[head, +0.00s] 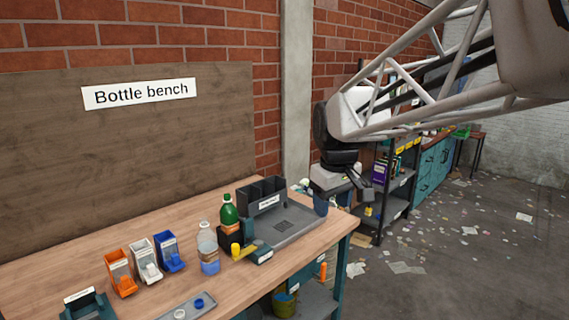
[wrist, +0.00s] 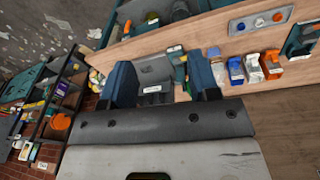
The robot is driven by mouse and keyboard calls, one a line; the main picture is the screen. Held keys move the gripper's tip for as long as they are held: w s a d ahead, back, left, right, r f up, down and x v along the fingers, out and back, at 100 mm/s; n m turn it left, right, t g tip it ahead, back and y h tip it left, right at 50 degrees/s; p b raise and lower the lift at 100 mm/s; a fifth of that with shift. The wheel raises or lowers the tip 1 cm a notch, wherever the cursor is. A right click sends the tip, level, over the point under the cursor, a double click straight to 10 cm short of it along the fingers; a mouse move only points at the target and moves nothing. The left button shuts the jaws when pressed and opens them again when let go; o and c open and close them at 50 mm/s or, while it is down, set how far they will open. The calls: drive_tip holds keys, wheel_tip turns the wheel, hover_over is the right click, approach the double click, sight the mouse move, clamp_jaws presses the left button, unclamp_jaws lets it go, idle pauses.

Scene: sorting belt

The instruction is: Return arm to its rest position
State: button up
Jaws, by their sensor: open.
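My gripper (head: 345,195) hangs from the arm at the right end of the bench in the head view, above and beside the grey tray. Its two blue fingers stand wide apart in the wrist view (wrist: 165,82), with nothing held between them. The wooden bench (head: 80,255) carries a green bottle (head: 229,212) and a clear bottle with a blue lower part (head: 208,250), both upright. The grey tray with dark compartments (head: 290,222) also shows between the fingers in the wrist view (wrist: 153,72).
Orange (head: 121,280), white (head: 145,268) and blue (head: 169,250) bins stand in a row on the bench. A small tray with caps (head: 185,308) lies at the front. A dark shelf (head: 395,205) stands behind the gripper. Litter covers the floor at right.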

drive_tip(key=s+d+f+m, duration=0.2)
drive_tip(key=s+f, duration=0.1)
drive_tip(key=s, duration=0.5)
drive_tip(key=s+d+f+m, duration=0.2)
drive_tip(key=s+d+f, duration=0.1)
drive_tip(key=s, duration=0.6)
drive_tip(key=s+d+f+m+t, duration=0.1)
drive_tip(key=s+d+f+m, duration=0.1)
drive_tip(key=s, duration=0.6)
drive_tip(key=shift+s+d+f+m, duration=0.25)
drive_tip(key=shift+d+f, duration=0.35)
drive_tip(key=shift+f, duration=0.35)
